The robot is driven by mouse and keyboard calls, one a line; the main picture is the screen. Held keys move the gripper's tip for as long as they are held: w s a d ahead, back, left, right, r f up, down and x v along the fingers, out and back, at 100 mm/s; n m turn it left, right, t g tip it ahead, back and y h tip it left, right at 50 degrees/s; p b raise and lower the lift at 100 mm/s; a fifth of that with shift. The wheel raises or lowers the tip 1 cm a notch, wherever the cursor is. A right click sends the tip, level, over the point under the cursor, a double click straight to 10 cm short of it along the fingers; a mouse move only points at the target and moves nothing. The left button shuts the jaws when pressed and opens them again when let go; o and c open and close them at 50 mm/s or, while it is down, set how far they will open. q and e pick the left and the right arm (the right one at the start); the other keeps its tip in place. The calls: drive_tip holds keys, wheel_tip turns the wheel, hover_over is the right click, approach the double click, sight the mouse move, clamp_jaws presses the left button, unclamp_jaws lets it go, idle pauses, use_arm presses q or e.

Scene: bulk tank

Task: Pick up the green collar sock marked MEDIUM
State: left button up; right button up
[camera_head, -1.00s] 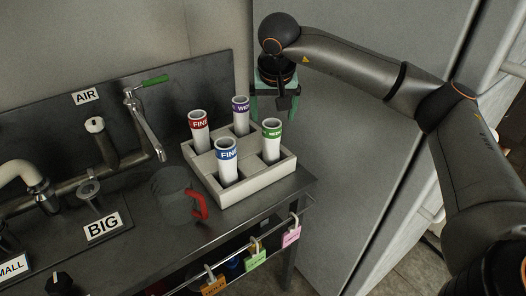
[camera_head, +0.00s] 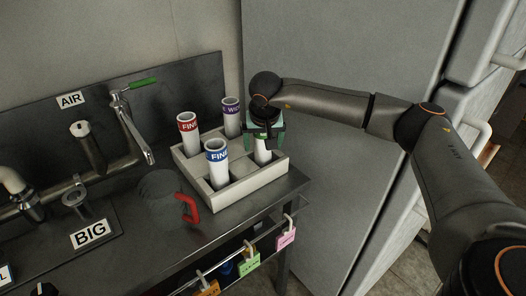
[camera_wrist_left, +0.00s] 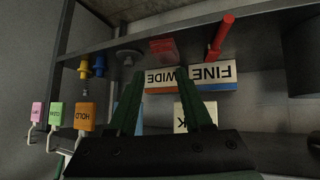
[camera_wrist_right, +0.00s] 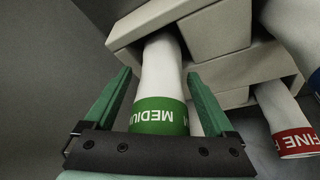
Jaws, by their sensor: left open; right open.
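The green collar sock marked MEDIUM (camera_wrist_right: 160,118) is a white tube with a green band, between the open fingers of my right gripper (camera_wrist_right: 160,88) in the right wrist view, with a gap on each side. In the head view, my right gripper (camera_head: 264,134) is over the sock (camera_head: 262,152) and hides its green band; the sock stands in the right compartment of the pale rack (camera_head: 245,188).
Red FINE (camera_head: 188,128), blue FINE (camera_head: 217,160) and purple (camera_head: 232,115) collar socks stand in the other compartments. Padlocks (camera_head: 286,237) hang on the front rail. A grey cabinet stands behind right.

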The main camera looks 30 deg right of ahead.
drive_tip(key=shift+w+f, duration=0.15)
drive_tip(key=shift+f, duration=0.2)
drive_tip(key=shift+c, duration=0.2)
clamp_jaws()
